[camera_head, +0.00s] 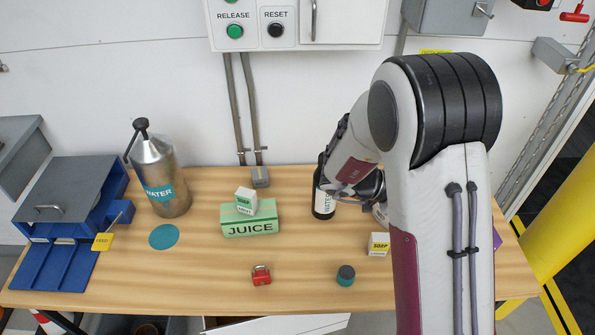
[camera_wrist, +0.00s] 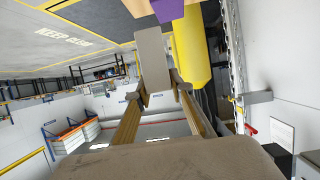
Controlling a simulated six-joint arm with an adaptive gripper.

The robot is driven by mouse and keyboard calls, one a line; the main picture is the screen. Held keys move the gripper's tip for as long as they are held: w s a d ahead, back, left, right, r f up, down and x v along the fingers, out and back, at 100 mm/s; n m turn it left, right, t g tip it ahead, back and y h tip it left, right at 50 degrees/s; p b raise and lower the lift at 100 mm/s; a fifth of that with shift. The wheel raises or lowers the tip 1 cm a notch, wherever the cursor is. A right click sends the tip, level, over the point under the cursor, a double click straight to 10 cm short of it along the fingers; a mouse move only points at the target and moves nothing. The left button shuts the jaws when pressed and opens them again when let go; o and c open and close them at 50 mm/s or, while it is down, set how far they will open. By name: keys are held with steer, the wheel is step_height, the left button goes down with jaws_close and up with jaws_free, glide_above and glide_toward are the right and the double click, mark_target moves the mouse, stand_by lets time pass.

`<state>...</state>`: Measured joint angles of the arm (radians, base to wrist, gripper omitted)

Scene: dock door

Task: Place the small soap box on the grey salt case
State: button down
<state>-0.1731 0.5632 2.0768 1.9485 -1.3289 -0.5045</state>
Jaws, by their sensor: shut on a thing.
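My gripper (camera_head: 368,190) is partly hidden behind my arm in the head view. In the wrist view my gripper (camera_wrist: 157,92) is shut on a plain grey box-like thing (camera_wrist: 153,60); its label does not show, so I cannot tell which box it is. A white soap box with a yellow label (camera_head: 379,244) stands on the table just left of my arm. Another small white soap box with a green label (camera_head: 245,201) sits on the green juice box (camera_head: 263,220). I cannot make out a grey salt case for certain; my arm covers part of the table.
A black water bottle (camera_head: 323,195) stands close left of my gripper. A metal water can (camera_head: 160,178), blue bin (camera_head: 75,220), teal disc (camera_head: 164,237), red padlock-like item (camera_head: 261,275) and teal-topped jar (camera_head: 346,275) are on the table. A purple thing (camera_wrist: 167,10) shows beyond my gripper.

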steer(key=w+a+r+n+t+y, duration=0.2)
steer(key=w+a+n+t, duration=0.35)
steer(key=w, duration=0.75)
steer(key=w+a+r+n+t+y, duration=0.15)
steer(key=w+a+n+t, duration=0.45)
steer(key=w, duration=0.7)
steer(key=w+a+f+n+t+y, duration=0.1)
steer(key=w+a+n+y, duration=0.25)
steer(key=a, duration=0.55)
steer(key=w+a+n+t+y, duration=0.1)
steer(key=w+a+n+y, duration=0.15)
steer(key=a+y, duration=0.45)
steer(key=w+a+f+n+t+y, duration=0.1)
steer(key=w+a+n+y, duration=0.15)
steer(key=a, duration=0.95)
steer(key=a+f+n+g+y, duration=0.1)
steer(key=a+f+n+y, duration=0.1)
steer(key=f, duration=0.4)
steer(key=shift+s+a+f+n, duration=0.3)
steer(key=shift+a+n, duration=0.3)
steer(key=shift+a, duration=0.65)
step_height(320, 180, down, 6)
steer(key=shift+f, duration=0.15)
